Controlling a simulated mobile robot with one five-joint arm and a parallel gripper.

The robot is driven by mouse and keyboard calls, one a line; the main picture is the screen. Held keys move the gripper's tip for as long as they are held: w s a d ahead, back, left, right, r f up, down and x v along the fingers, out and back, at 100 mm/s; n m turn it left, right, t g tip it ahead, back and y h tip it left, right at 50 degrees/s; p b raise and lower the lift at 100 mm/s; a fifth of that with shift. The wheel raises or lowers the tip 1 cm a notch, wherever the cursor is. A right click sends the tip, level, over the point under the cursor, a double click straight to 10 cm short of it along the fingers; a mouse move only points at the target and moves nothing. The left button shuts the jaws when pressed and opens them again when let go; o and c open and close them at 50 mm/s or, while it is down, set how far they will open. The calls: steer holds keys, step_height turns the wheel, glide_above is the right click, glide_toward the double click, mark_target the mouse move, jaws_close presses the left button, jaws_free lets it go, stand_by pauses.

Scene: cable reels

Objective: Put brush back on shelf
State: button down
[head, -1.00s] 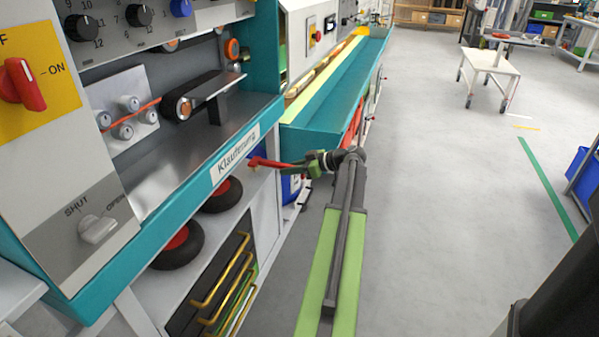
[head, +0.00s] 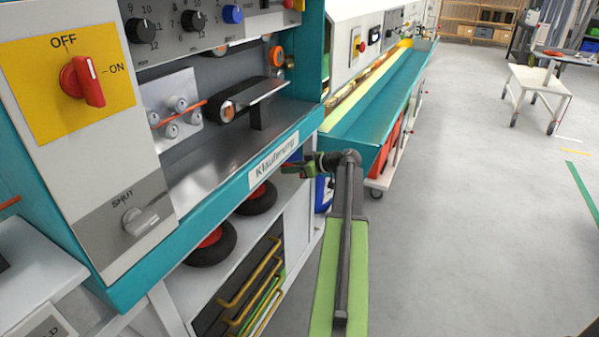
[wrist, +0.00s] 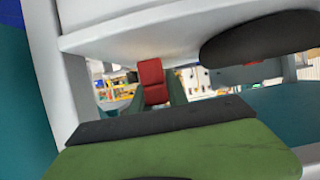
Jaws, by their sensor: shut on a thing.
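My gripper (head: 300,168) is at the front of the machine in the head view, just below the teal ledge with the "Klauteramp"-like label. In the wrist view, its fingers (wrist: 158,92) are shut on a red piece (wrist: 152,80), which I take as part of the brush. The rest of the brush is hidden, and the head view does not show it clearly. The white shelf (head: 236,238) under the machine carries two black wheels with red hubs (head: 208,243). A white board (wrist: 150,38), apparently this shelf, crosses the top of the wrist view.
A black rounded thing (wrist: 262,37), probably a wheel, lies close by in the wrist view. A white upright (wrist: 62,85) stands at its left. Yellow handles (head: 250,275) are below the shelf. The teal trough (head: 375,120) extends beyond.

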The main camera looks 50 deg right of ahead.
mark_target(284, 179)
steer(key=shift+w+a, duration=0.15)
steer(key=shift+w, duration=0.5)
steer(key=shift+w+a, duration=0.15)
steer(key=shift+w, duration=0.45)
steer(key=shift+w+f+b, duration=0.15)
steer(key=shift+f+b, duration=0.5)
steer(key=shift+f, duration=0.05)
steer(key=shift+f+b, duration=0.65)
steer(key=shift+b, duration=0.05)
steer(key=c, duration=1.2)
jaws_free()
steer(key=s+f+p+v, duration=0.1)
steer(key=f+p+v, duration=0.1)
steer(key=v, duration=1.4)
steer(key=s+f+p+v, duration=0.1)
steer(key=f+p+v, duration=0.2)
steer(key=v, duration=1.3)
steer(key=shift+s+d+p, duration=0.3)
steer(key=shift+p, duration=0.85)
steer(key=shift+f, duration=0.1)
